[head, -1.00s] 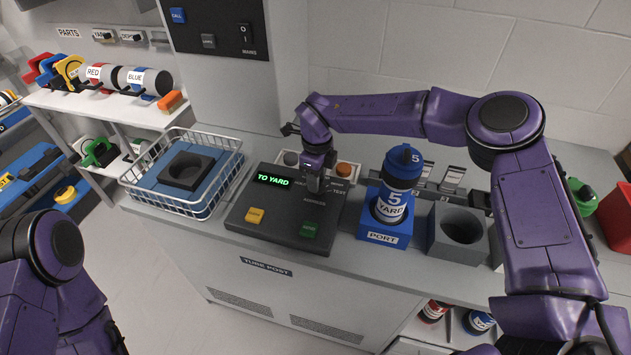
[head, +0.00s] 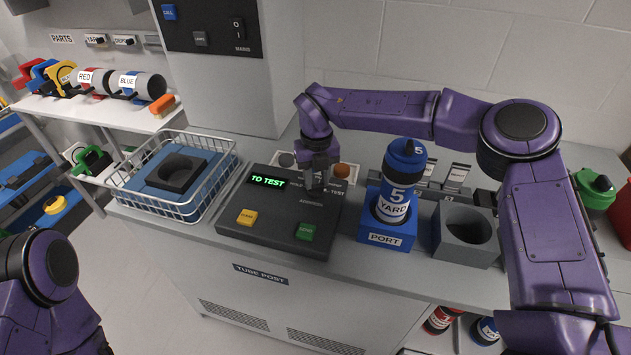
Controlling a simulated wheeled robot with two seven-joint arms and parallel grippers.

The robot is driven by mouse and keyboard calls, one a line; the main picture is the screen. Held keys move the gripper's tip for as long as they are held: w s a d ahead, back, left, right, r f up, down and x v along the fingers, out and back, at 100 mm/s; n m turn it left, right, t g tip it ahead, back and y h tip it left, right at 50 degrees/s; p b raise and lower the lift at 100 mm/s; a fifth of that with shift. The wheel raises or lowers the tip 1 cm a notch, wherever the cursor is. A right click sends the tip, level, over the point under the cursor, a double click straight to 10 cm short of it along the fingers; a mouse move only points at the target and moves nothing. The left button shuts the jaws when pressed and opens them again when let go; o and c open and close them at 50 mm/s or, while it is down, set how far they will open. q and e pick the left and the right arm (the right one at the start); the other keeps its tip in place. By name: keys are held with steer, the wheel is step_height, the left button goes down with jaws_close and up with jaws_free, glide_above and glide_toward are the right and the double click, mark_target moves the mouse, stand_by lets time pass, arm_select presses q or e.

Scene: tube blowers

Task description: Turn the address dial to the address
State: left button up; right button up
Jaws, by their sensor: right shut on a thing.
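The address dial sits on the dark control panel (head: 275,240) and is hidden behind my right gripper. The panel's green display (head: 268,181) reads "TO TEST". Around the dial I make out the labels "TEST" and "ADDRESS". My right gripper (head: 317,185) points down at the panel's upper right and is shut on the dial. A blue and white carrier marked "5 YARD" (head: 393,197) stands upright in the blue port (head: 385,238), right of the panel. Of my left side only the arm shows at the lower left; its gripper is out of the picture.
A yellow button (head: 247,217) and a green button (head: 305,231) are on the panel's front. A wire basket (head: 205,205) stands left of it. A grey holder (head: 463,250) with a round hole is right of the port. A parts shelf (head: 95,112) is at the far left.

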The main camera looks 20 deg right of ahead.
steer(key=shift+s+f+m+b, duration=0.15)
steer(key=shift+m+b, duration=0.15)
steer(key=shift+m, duration=0.2)
steer(key=shift+s+f+m+b, duration=0.15)
steer(key=shift+m+b, duration=0.1)
steer(key=shift+m, duration=0.25)
steer(key=o, duration=0.9)
steer(key=shift+o, duration=0.7)
steer(key=shift+d+r, duration=0.1)
steer(key=shift+r, duration=0.05)
steer(key=shift+w, duration=0.2)
step_height(320, 180, up, 11)
steer(key=b, duration=0.1)
steer(key=shift+f, duration=0.2)
